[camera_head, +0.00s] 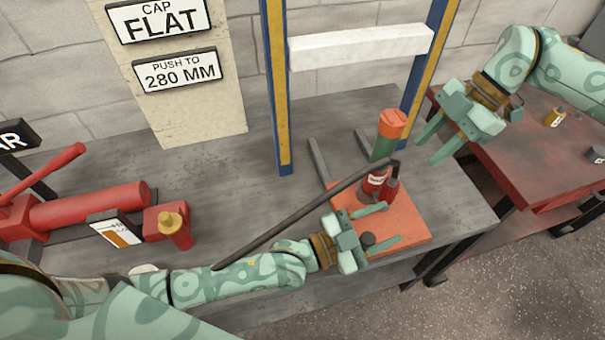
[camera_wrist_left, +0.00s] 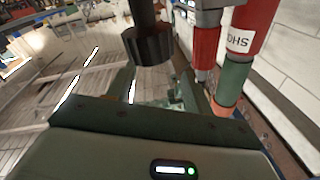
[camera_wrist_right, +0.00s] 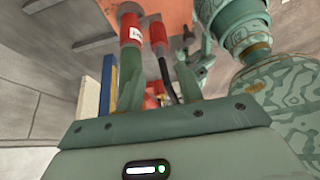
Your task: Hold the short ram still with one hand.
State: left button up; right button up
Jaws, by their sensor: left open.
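The short ram (camera_head: 375,183) stands upright on an orange plate (camera_head: 405,225). It has a red labelled lower body, a green middle and an orange top. It also shows in the left wrist view (camera_wrist_left: 250,28) and the right wrist view (camera_wrist_right: 131,30). My left gripper (camera_head: 379,225) is open over the plate, in front of the ram and apart from it. A black knob (camera_head: 368,238) is near its fingers. My right gripper (camera_head: 437,138) is open and empty, right of the ram's upper part, with its fingers pointing toward it.
A black hose (camera_head: 290,218) runs from the ram's side down to the left across the grey bench. A blue and yellow frame with a white crossbar (camera_head: 360,46) stands behind. A red pump (camera_head: 90,205) lies at left. A red table (camera_head: 535,165) stands at right.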

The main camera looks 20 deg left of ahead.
pick_arm(q)
jog(key=w+a+n+y, duration=0.2)
jog(key=w+a+n, duration=0.1)
jog(key=w+a, duration=0.65)
jog(key=g, duration=0.4)
send_near(367, 174)
jog(key=x, duration=1.1)
jog(key=shift+a, duration=0.1)
grip_shut()
